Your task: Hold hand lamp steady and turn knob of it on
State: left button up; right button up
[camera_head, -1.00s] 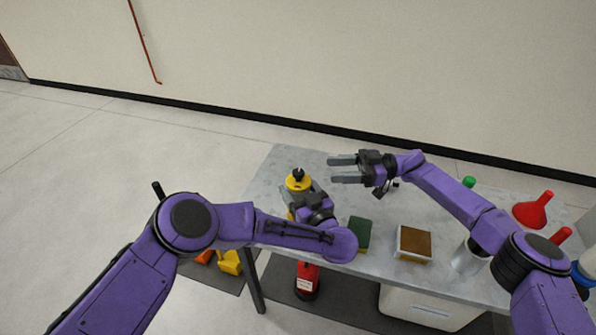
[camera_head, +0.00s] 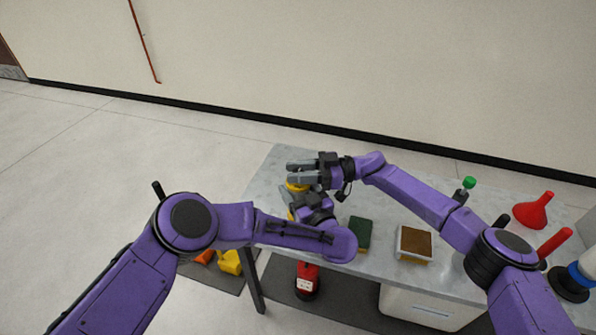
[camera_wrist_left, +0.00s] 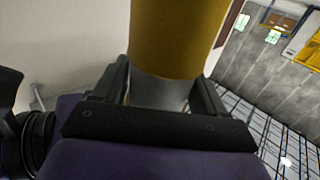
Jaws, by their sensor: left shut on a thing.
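The yellow hand lamp (camera_head: 296,187) stands at the left end of the grey table. Its yellow body also fills the top of the left wrist view (camera_wrist_left: 178,35). My left gripper (camera_head: 291,199) is shut on the lamp's body, with one finger on each side in the left wrist view (camera_wrist_left: 165,88). My right gripper (camera_head: 299,172) is over the lamp's top, its two fingers apart and pointing left. The black knob is hidden by these fingers, so I cannot tell whether they touch it.
A green sponge (camera_head: 360,234) and a brown-topped box (camera_head: 414,243) lie on the table (camera_head: 388,215) right of the lamp. A red funnel (camera_head: 532,211) and a green-capped bottle (camera_head: 467,186) stand farther right. A red cylinder (camera_head: 307,283) is below the table.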

jog(key=shift+r+m+t, duration=0.1)
jog(key=shift+m+t, duration=0.6)
jog(key=shift+t, duration=0.4)
jog(key=o, duration=1)
jog(key=shift+c, duration=0.2)
jog(key=d, duration=1.2)
jog(key=shift+s, duration=0.3)
